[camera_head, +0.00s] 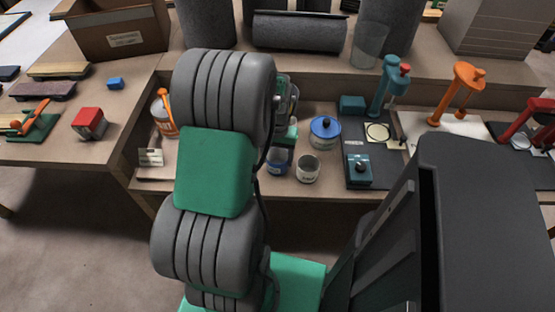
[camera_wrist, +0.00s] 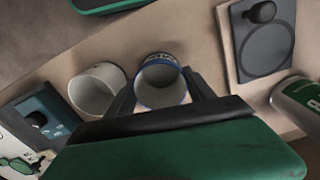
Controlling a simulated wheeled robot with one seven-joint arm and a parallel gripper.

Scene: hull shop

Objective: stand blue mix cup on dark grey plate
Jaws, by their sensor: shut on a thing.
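The blue mix cup (camera_head: 278,162) is on the bench side just left of a white cup. In the wrist view the blue cup (camera_wrist: 160,82), with blue rim and pale inside, stands mouth toward the camera between the fingers. My gripper (camera_wrist: 163,92) is shut on it; I cannot tell whether its base touches the bench. A dark grey plate (camera_wrist: 266,61) with a thin ring and a black knob lies apart from the cup, to its right in the wrist view. In the head view my arm hides that area and most of my gripper.
The white cup (camera_head: 307,168) stands close beside the blue cup. A blue-lidded tub (camera_head: 325,131) is behind them. A dark mat (camera_head: 383,173) with a teal device (camera_head: 358,169) lies to the right. A green-labelled can (camera_wrist: 299,99) lies near the plate. Bare bench shows between cup and plate.

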